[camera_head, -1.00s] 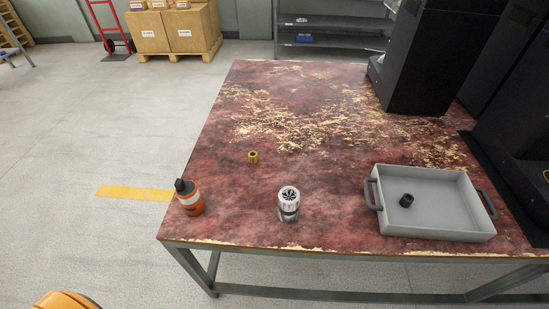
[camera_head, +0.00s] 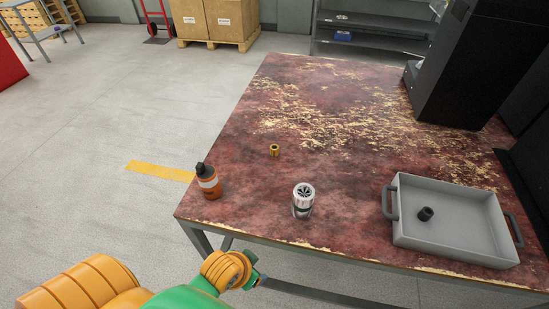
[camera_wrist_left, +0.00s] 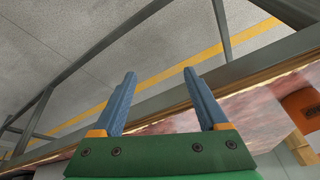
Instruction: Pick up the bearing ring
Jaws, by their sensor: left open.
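A small brass-coloured ring-like piece (camera_head: 274,150) with a hole in its top stands on the worn red table (camera_head: 330,145), left of its middle. A short black hollow piece (camera_head: 425,214) lies in the grey tray. I cannot tell for sure which of the two is the bearing ring. My left arm comes in at the bottom of the head view, its hand beside the table's front edge, mostly hidden there. In the left wrist view my left gripper (camera_wrist_left: 160,75) is open and empty, with the table's edge and floor beyond its blue fingers. My right gripper is not in view.
An orange bottle (camera_head: 208,182) with a dark cap stands at the table's left front. A silver cylinder (camera_head: 303,203) stands near the front edge. The grey tray (camera_head: 399,226) with handles is at the right. Tall black machines (camera_head: 462,65) stand behind it. The table's middle is clear.

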